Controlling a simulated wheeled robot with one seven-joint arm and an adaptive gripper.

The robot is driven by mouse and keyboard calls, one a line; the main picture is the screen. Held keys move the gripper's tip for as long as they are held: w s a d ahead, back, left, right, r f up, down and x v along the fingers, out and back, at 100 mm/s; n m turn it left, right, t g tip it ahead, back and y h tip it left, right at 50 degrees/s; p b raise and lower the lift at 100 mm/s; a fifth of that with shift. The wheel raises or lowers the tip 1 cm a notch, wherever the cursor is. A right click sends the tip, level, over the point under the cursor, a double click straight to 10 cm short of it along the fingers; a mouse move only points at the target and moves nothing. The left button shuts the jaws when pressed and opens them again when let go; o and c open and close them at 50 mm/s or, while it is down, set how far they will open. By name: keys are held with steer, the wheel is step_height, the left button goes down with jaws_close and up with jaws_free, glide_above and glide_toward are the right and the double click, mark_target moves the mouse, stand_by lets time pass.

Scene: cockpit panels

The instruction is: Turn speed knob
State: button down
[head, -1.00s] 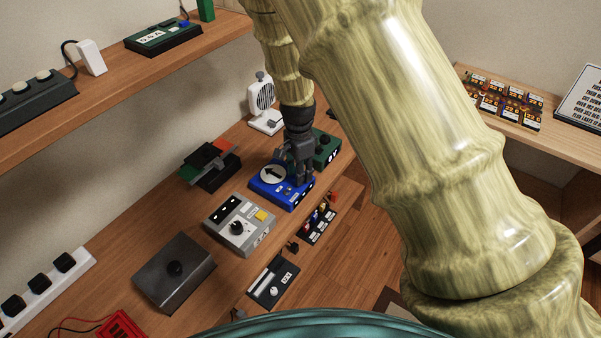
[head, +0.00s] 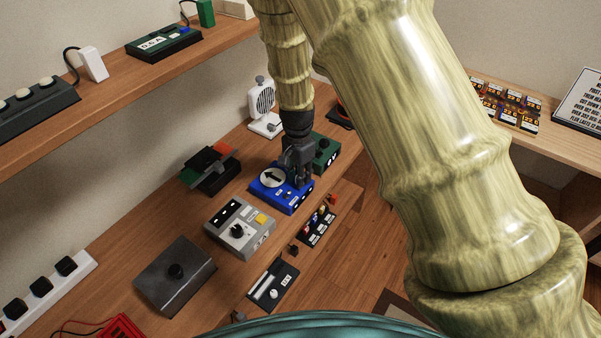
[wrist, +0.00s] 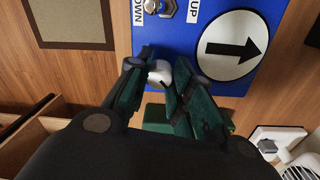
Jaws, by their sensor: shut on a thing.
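The blue box (head: 268,196) stands on the wooden bench, with a white disc bearing a black arrow (head: 272,177). My gripper (head: 301,182) reaches down over its right part. In the wrist view, the blue box (wrist: 200,25) shows the arrow disc (wrist: 232,46) and a metal toggle (wrist: 168,8) between the labels UP and DOWN. A small pale knob (wrist: 160,74) lies between my gripper's fingers (wrist: 163,80), which are shut on it. The fingers partly hide the knob, and I see no speed label on it.
A green box (head: 325,150) stands close behind the blue one. A grey box (head: 240,225) with a black knob and a dark box (head: 175,275) stand nearer. A white fan (head: 262,105) is behind. Small panels (head: 273,284) sit along the bench's front side.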

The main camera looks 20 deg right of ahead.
steer(key=n+p, duration=0.1)
steer(key=n, duration=0.3)
steer(key=shift+w+r+n, duration=0.1)
steer(key=shift+n, duration=0.2)
steer(key=n+p, duration=0.1)
steer(key=n, duration=0.3)
steer(key=shift+n, duration=0.4)
steer(key=c, duration=1.5)
jaws_free()
step_height(320, 180, up, 12)
steer(key=shift+a, duration=0.25)
